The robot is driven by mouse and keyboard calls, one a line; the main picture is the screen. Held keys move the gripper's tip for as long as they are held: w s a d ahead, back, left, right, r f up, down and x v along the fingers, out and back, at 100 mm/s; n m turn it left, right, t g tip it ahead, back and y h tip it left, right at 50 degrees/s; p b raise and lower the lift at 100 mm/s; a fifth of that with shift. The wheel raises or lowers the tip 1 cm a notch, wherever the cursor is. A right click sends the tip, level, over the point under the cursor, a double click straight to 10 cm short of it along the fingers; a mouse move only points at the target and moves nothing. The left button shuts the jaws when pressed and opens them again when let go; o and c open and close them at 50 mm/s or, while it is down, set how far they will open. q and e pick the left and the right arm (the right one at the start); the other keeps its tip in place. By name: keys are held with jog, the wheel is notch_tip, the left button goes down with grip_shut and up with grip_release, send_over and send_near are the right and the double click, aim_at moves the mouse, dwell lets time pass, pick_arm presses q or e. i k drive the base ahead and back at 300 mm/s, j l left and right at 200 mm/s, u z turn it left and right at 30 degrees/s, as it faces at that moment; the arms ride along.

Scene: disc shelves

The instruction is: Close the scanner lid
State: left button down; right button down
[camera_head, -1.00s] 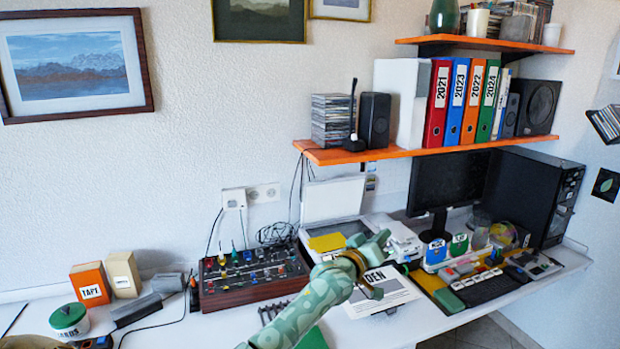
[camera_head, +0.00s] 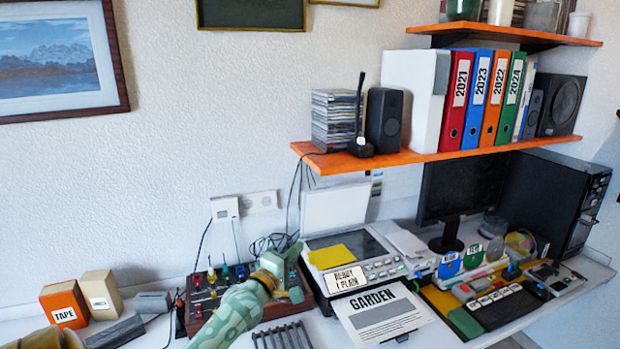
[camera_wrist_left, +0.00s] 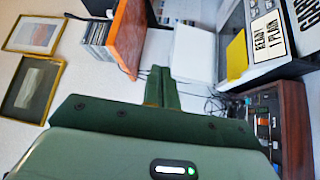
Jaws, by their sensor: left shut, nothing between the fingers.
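The scanner (camera_head: 378,243) sits on the desk with its white lid (camera_head: 335,208) standing open, upright at its back edge near the wall. A yellow sheet (camera_head: 336,256) lies on the glass, and the front panel carries a "READY 1 PLAIN" label. My green left gripper (camera_head: 294,252) is shut and empty, left of the scanner over the knob box. In the left wrist view the shut fingers (camera_wrist_left: 160,86) point toward the wall, and the lid (camera_wrist_left: 193,54) shows just to their right, apart from them. My right gripper is out of view.
The knob box (camera_head: 203,312) lies under my left arm. An orange shelf (camera_head: 430,153) with binders and a speaker overhangs the scanner's back. A "GARDEN" sheet (camera_head: 375,312) lies in front. A monitor (camera_head: 465,185) and keyboard (camera_head: 497,307) are to the right.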

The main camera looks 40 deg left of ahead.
aim_at(324, 208)
jog(key=i+j, duration=0.35)
jog(key=j, duration=0.2)
jog(key=i+j, duration=0.4)
jog(key=j, duration=0.1)
